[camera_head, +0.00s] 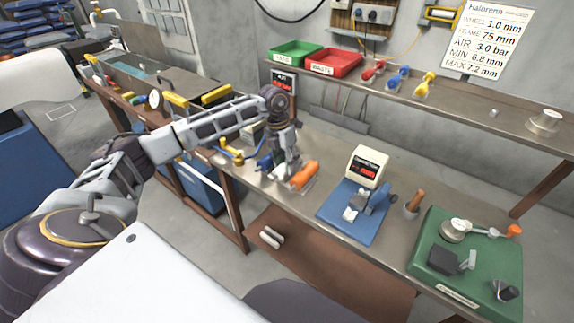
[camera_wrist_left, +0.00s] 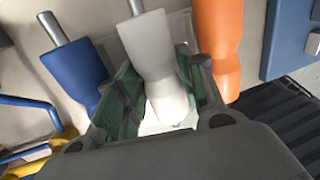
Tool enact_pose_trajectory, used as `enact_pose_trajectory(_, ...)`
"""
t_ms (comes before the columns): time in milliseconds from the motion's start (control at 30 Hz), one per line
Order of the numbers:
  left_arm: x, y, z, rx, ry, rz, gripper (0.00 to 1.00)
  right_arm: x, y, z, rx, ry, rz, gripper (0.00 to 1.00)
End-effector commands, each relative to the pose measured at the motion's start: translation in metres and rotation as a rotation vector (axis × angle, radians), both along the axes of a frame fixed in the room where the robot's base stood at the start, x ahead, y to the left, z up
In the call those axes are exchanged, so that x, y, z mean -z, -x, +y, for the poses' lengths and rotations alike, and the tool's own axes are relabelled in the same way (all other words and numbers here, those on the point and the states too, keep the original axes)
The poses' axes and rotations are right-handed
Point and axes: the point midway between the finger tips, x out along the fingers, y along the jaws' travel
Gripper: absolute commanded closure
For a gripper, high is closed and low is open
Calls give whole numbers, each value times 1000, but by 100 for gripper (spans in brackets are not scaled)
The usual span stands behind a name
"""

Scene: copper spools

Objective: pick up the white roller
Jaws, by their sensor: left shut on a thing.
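The white roller (camera_wrist_left: 148,42), a white handle with a metal shaft, lies between the two fingers of my left gripper (camera_wrist_left: 163,92) in the left wrist view. The fingers are shut on its handle. In the head view my left gripper (camera_head: 288,163) is low over the bench, and it mostly hides the white roller. A blue roller (camera_wrist_left: 75,72) lies to the left of the white one and an orange roller (camera_wrist_left: 220,35) to its right. The orange roller also shows in the head view (camera_head: 305,174). My right gripper is not in view.
A blue base (camera_head: 345,228) with a display box (camera_head: 367,166) stands to the right on the bench, then a green base (camera_head: 430,245). Green (camera_head: 294,50) and red (camera_head: 334,63) bins sit on the upper shelf.

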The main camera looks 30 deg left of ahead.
Motion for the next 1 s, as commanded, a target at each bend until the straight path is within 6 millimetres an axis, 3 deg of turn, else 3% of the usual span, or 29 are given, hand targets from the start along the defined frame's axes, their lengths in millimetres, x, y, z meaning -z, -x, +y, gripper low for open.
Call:
enact_pose_trajectory(267, -15, -1, 0, -1, 1, -3, 93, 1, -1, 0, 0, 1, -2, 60)
enact_pose_trajectory(700, -77, -1, 0, 0, 0, -3, 93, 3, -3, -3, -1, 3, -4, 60)
enact_pose_trajectory(1000, -99, -1, 0, 0, 0, -2, 93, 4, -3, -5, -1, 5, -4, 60)
